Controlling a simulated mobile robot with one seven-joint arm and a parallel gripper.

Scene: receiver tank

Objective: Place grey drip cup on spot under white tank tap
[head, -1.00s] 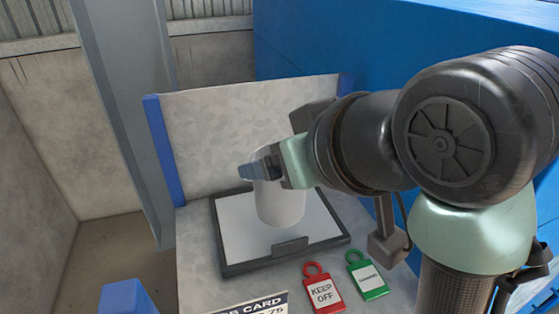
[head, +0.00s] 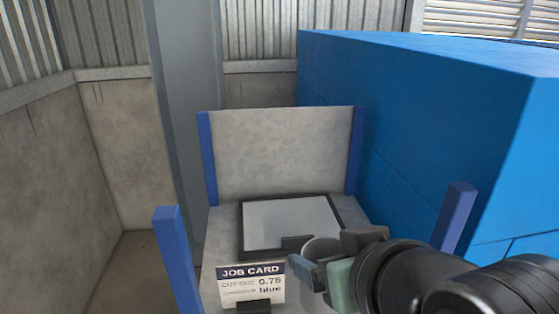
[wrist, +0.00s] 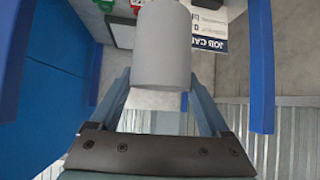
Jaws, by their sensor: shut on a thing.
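The grey drip cup (head: 320,247) is a plain, light grey cylinder. My gripper (head: 325,270) is shut on it at the lower right of the head view, in front of the dark-rimmed tray and to the right of the job card. In the wrist view the cup (wrist: 163,45) stands out large between the two fingers of my gripper (wrist: 160,78). The gripper hides part of the cup in the head view. I cannot make out a white tank, its tap or the spot in these frames.
The tray (head: 290,221) with its dark rim lies empty on a grey bench with a back panel (head: 280,155). The job card (head: 251,284) stands at the front. Blue posts (head: 176,262) flank the bench. A large blue block (head: 430,130) fills the right side.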

